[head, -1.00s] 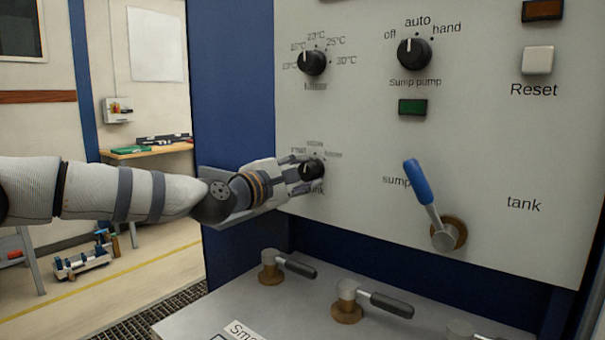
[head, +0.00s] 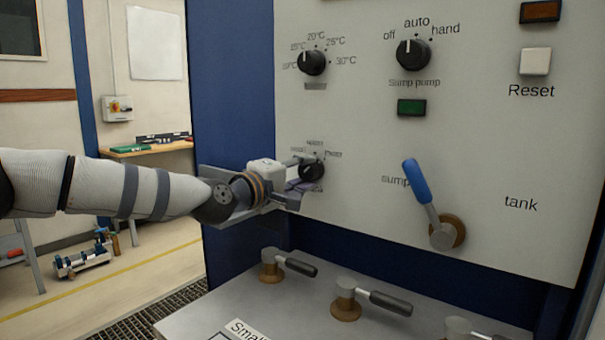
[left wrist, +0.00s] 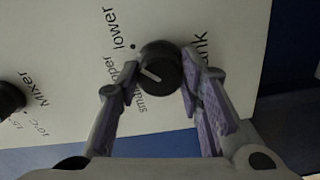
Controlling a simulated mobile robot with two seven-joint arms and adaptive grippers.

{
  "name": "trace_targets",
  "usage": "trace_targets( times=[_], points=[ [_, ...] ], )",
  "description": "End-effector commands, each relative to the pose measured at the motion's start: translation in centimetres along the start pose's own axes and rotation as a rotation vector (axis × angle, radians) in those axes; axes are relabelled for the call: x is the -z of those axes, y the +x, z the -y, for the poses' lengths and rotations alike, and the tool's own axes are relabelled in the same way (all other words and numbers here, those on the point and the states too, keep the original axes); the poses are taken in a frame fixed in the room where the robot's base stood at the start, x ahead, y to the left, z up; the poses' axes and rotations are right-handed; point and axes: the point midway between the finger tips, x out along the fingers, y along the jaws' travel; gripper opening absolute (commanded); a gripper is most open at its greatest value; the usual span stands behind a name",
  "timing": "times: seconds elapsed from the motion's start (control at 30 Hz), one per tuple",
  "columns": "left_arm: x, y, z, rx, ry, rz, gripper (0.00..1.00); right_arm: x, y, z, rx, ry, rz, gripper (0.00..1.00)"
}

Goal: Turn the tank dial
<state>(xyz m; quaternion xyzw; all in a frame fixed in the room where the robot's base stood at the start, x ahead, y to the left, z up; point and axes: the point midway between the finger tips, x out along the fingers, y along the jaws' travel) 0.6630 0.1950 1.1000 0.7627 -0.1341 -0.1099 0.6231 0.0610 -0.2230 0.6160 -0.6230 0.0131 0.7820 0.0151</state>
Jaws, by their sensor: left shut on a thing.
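The tank dial (head: 312,171) is a round black knob low on the left of the grey panel. In the left wrist view the dial (left wrist: 163,66) shows a white pointer line and labels around it, among them "small", "upper" and "lower". The pointer lies on the side of the "upper" label. My left gripper (head: 303,173) reaches it from the left and is shut on the dial. In the left wrist view its purple-padded fingers stand on either side of the knob. My right gripper is not in view.
The mixer dial (head: 312,62) is above the tank dial and the sump pump dial (head: 413,54) is to its upper right. A blue-handled lever (head: 420,190) sticks out to the right. Valve handles (head: 289,263) stand on the bench (head: 245,300) below.

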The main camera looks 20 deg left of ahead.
Motion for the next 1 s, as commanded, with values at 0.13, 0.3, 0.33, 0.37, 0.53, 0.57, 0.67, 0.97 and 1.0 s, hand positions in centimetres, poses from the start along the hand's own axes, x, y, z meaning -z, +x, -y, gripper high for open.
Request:
trace_targets(
  times=[0.13, 0.3, 0.33, 0.37, 0.53, 0.57, 0.67, 0.97, 1.0],
  points=[
    [0.1, 0.0, 0.0, -0.001, 0.013, -0.001, 0.06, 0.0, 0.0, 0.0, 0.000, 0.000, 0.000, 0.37],
    [0.1, 0.0, 0.0, -0.001, 0.014, -0.002, 0.06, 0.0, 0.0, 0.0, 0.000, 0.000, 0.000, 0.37],
    [0.1, 0.0, 0.0, -0.001, 0.014, -0.002, 0.06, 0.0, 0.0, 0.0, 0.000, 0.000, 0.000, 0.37],
    [0.1, 0.0, 0.0, -0.001, 0.014, -0.002, 0.06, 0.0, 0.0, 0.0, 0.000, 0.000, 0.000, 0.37],
    [0.1, 0.0, 0.0, -0.001, 0.013, -0.002, 0.50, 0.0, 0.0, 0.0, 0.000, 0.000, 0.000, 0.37],
    [0.1, 0.0, 0.0, -0.001, 0.013, -0.001, 0.54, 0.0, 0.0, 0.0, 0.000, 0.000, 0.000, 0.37],
    [0.1, 0.0, 0.0, -0.001, 0.012, -0.001, 0.54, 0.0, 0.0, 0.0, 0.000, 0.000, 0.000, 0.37],
    [0.1, -1.5, -0.1, -0.002, 0.010, -0.002, 0.54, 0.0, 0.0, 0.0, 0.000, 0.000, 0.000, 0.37],
    [0.1, -2.4, -0.1, -0.002, 0.009, -0.001, 0.54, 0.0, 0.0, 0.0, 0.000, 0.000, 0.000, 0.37]
  ],
)
